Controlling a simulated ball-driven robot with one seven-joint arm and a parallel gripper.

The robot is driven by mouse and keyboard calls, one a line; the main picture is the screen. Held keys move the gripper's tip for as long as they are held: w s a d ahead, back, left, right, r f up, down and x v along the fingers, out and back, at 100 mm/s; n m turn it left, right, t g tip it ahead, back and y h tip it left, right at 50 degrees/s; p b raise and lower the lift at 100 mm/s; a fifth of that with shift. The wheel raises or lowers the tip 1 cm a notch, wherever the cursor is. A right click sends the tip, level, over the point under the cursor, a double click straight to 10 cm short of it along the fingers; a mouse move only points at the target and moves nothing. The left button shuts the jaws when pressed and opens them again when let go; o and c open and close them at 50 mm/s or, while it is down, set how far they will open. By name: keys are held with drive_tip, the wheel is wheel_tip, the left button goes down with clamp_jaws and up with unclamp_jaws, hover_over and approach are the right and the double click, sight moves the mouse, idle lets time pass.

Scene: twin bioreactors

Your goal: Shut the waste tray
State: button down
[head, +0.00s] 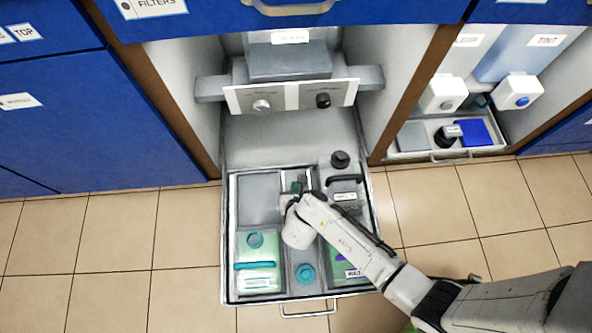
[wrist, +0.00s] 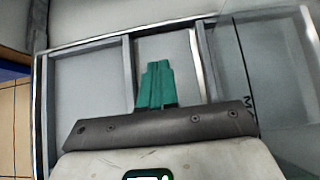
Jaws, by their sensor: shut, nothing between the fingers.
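The waste tray (head: 228,275) is a long grey drawer, pulled well out of the middle cabinet over the tiled floor. Its metal bar handle (head: 308,311) is on the front edge, nearest me. My gripper (head: 299,184) is over the rear half of the tray's compartments, well behind that handle, with my arm reaching across the tray's right side. In the wrist view the teal fingers of my gripper (wrist: 157,84) are together and empty, above a narrow compartment between grey dividers. I cannot tell whether they touch the tray.
The tray holds a green-labelled jug (head: 257,262), a teal-capped bottle (head: 305,274) and a dark-handled container (head: 345,190). A grey unit with knobs (head: 292,97) stands above the tray's rear. At right, a second tray (head: 412,156) sits in its bay. Tiles at left are clear.

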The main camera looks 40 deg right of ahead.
sight(293, 167)
drive_tip(key=b+x, duration=0.1)
drive_tip(key=x, duration=0.2)
drive_tip(key=shift+w+f+b, duration=0.15)
drive_tip(key=shift+f+b, duration=0.25)
drive_tip(key=shift+w+d+r+b, duration=0.1)
drive_tip(key=shift+w+d+b, duration=0.1)
drive_tip(key=shift+w+d, duration=0.25)
drive_tip(key=shift+w+d+r+b, duration=0.1)
drive_tip(key=shift+w+d+b, duration=0.15)
drive_tip(key=shift+w, duration=0.3)
drive_tip(key=shift+w+d+r, duration=0.1)
drive_tip(key=shift+w+d, duration=0.3)
drive_tip(key=shift+w, duration=0.2)
drive_tip(key=shift+d+r, duration=0.1)
